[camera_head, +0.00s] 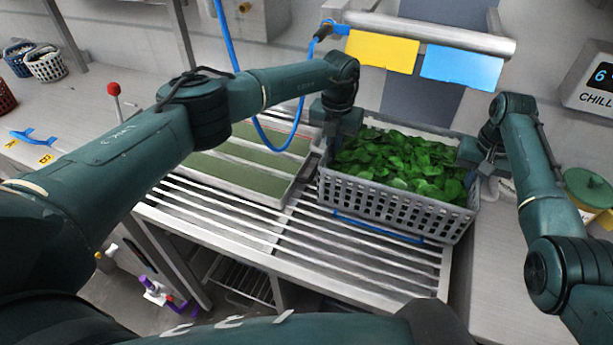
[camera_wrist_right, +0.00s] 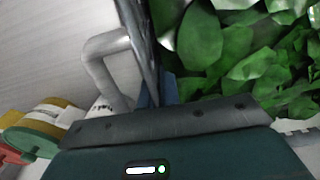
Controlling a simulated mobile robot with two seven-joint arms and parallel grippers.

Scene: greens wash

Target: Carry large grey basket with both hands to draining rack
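The large grey basket (camera_head: 400,208), full of green leaves (camera_head: 395,160), is upright over the right part of the slatted draining rack (camera_head: 290,238). I cannot tell whether its bottom touches the slats. My left gripper (camera_head: 340,128) points down at the basket's left end. My right gripper (camera_head: 478,160) is at its right end. Both sets of fingertips are hidden in the head view. In the right wrist view, the basket's rim (camera_wrist_right: 146,45) runs down to my right gripper (camera_wrist_right: 160,110), beside a grey loop (camera_wrist_right: 108,65). The finger gap does not show clearly.
A blue hose (camera_head: 262,125) hangs behind my left arm. Yellow (camera_head: 382,50) and blue (camera_head: 462,67) cards hang at the back. The rack's front slats are bare.

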